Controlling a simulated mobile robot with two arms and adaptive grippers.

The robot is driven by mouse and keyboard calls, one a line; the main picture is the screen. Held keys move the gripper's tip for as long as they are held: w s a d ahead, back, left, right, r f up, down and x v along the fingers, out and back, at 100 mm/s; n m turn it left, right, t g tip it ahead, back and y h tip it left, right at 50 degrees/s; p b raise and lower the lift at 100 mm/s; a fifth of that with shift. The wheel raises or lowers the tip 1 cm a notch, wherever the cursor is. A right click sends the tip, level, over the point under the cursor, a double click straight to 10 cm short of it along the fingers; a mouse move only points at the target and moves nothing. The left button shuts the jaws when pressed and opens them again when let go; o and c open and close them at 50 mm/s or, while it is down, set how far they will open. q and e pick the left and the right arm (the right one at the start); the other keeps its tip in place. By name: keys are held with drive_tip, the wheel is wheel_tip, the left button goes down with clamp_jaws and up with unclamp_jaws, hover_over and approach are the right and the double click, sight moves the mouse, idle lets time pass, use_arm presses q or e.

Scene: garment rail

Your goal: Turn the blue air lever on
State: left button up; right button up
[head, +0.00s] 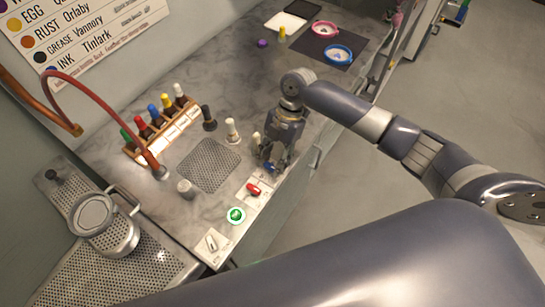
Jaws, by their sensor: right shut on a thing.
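The blue air lever (268,167) shows as a small blue piece on the pale control strip (244,203) along the front edge of the counter. My right gripper (272,165) comes down over it from above, shut on the lever. The fingers hide much of the lever, so its exact angle is hard to tell. A red lever (254,190) lies just nearer on the same strip, apart from the gripper. My left gripper is not in view.
A lit green button (236,215) and a white switch plate (212,244) are nearer on the strip. A perforated plate (209,165), several bottles in a wooden rack (163,137) and loose bottles (209,119) stand left of the gripper.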

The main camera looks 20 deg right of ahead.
drive_tip(key=m+p, duration=0.1)
drive_tip(key=m+t+p, duration=0.1)
drive_tip(key=m+p, duration=0.2)
drive_tip(key=shift+s+r+y, duration=0.2)
drive_tip(key=shift+r+y, duration=0.1)
drive_tip(key=shift+y, duration=0.1)
drive_tip(key=m+t+p, duration=0.1)
drive_tip(key=m+p, duration=0.1)
drive_tip(key=m+t+p, duration=0.1)
drive_tip(key=m+p, duration=0.1)
drive_tip(key=m, duration=0.1)
drive_tip(key=shift+s+m+t, duration=0.2)
drive_tip(key=shift+m+t, duration=0.1)
drive_tip(key=m+t+p, duration=0.1)
drive_tip(key=m, duration=0.1)
drive_tip(key=shift+f+m, duration=0.1)
drive_tip(key=shift+m, duration=0.2)
drive_tip(key=shift+s+a+m+t+h, duration=0.1)
drive_tip(key=shift+m+t+h, duration=0.3)
drive_tip(key=shift+m, duration=0.75)
drive_tip(key=shift+s+a+m+t+h, duration=0.1)
drive_tip(key=shift+m+t+h, duration=0.25)
drive_tip(key=shift+m, duration=0.8)
drive_tip(key=shift+w, duration=0.1)
drive_tip(key=o, duration=0.8)
drive_tip(key=shift+c, duration=0.2)
drive_tip(key=shift+f, duration=0.1)
drive_tip(key=shift+d, duration=0.1)
drive_tip(key=v, duration=1.2)
